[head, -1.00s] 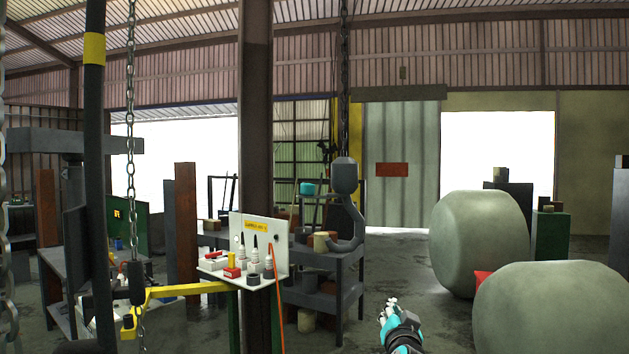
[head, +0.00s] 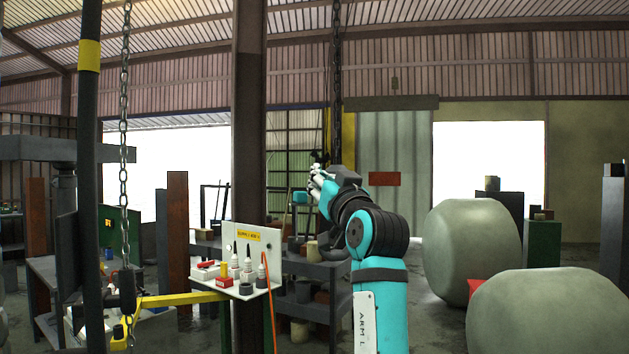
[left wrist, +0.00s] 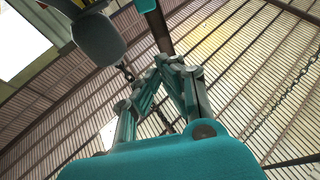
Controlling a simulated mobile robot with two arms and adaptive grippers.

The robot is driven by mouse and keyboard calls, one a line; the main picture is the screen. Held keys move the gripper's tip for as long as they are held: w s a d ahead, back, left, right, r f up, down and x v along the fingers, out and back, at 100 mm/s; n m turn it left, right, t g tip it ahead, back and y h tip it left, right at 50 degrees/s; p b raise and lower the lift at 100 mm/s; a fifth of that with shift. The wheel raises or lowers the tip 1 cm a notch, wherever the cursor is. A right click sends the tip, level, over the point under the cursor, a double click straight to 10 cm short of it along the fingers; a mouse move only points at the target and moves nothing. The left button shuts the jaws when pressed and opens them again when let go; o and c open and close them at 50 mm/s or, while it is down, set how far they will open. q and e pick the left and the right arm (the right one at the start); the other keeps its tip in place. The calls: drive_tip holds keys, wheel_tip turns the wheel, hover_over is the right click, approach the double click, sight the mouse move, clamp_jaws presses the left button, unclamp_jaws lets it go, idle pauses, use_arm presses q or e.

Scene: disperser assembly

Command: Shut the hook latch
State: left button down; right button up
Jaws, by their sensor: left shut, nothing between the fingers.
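The hook hangs on a chain (head: 337,80). In the head view my left arm covers most of it, and only a grey part of its block (head: 345,176) shows by the gripper. In the left wrist view the rounded grey hook block (left wrist: 97,40) is at the upper left, with a short stretch of chain beside it. My left gripper (head: 316,180) is raised in front of the hook, fingers to the left. Its fingers meet at the tips (left wrist: 171,62), shut and empty, apart from the block in that view. The latch cannot be made out. My right gripper is not in view.
A yellow arm (head: 180,299) and a white tray (head: 246,288) with bottles and small parts stand to the left of my arm, near a brown column (head: 248,150). Another chain (head: 123,150) hangs at the left. Big rounded grey bodies (head: 472,250) stand at the right.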

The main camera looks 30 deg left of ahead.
use_arm(q)
wheel_tip(320, 180, up, 3)
drive_tip(key=p, duration=0.4)
hover_over(307, 197)
drive_tip(key=shift+s+d+f+p, duration=0.15)
drive_tip(key=shift+f+p, duration=0.1)
drive_tip(key=shift+f, duration=0.45)
drive_tip(key=shift+s+f+p, duration=0.15)
drive_tip(key=shift+f+p, duration=0.1)
drive_tip(key=shift+f, duration=0.4)
drive_tip(key=shift+s+d+f+p, duration=0.15)
drive_tip(key=shift+f+p, duration=0.1)
drive_tip(key=shift+f, duration=0.45)
drive_tip(key=shift+a, duration=0.15)
